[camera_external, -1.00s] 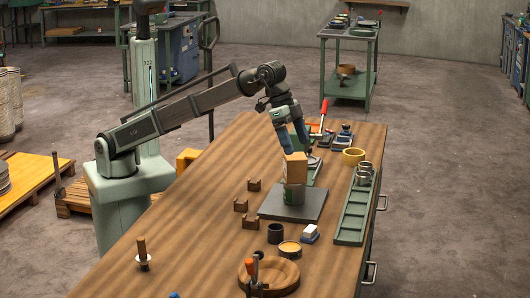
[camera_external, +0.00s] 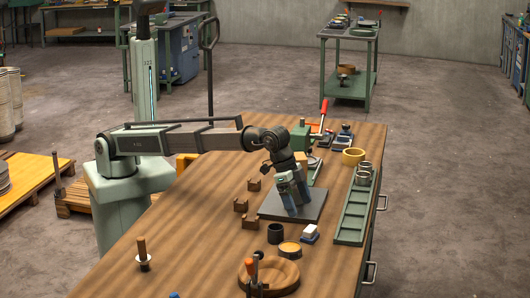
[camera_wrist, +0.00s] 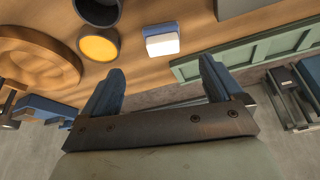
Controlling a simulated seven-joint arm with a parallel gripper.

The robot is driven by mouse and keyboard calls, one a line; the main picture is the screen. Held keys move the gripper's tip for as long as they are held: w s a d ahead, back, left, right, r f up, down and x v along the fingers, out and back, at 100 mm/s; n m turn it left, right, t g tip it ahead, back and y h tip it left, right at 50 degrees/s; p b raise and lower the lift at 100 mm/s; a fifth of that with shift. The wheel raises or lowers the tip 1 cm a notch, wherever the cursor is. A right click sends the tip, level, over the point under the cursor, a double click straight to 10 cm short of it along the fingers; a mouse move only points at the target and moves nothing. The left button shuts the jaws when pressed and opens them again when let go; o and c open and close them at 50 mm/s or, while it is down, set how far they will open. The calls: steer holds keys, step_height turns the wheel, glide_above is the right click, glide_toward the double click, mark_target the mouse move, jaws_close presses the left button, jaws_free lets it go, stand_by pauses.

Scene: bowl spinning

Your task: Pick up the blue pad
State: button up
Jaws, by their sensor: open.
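The blue pad (camera_external: 310,240) lies on the wooden bench near the right tray, with a white block on top. In the wrist view the blue pad (camera_wrist: 160,29) shows as a blue edge beside the white block, just beyond the fingertips. My gripper (camera_external: 297,210) points down over the dark plate, up and left of the pad. In the wrist view my gripper (camera_wrist: 162,66) has its two blue fingers spread wide, with nothing between them. The gripper is apart from the pad.
A dark cup (camera_external: 275,233) and a round yellow-topped dish (camera_external: 290,249) stand left of the pad. A wooden bowl (camera_external: 270,277) is nearer the front. A green tray (camera_external: 350,236) lies to the right. The dark plate (camera_external: 314,205) is partly covered by my gripper.

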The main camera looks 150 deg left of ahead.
mark_target(310, 228)
steer(key=x, duration=0.4)
steer(key=shift+a+f, duration=0.1)
steer(key=shift+f, duration=0.1)
steer(key=shift+a+x, duration=0.15)
steer(key=shift+x, duration=1.15)
steer(key=shift+a+x, duration=0.1)
steer(key=shift+x, duration=1.25)
steer(key=shift+w+r, duration=0.1)
steer(key=shift+c, duration=0.3)
steer(key=c, duration=1.1)
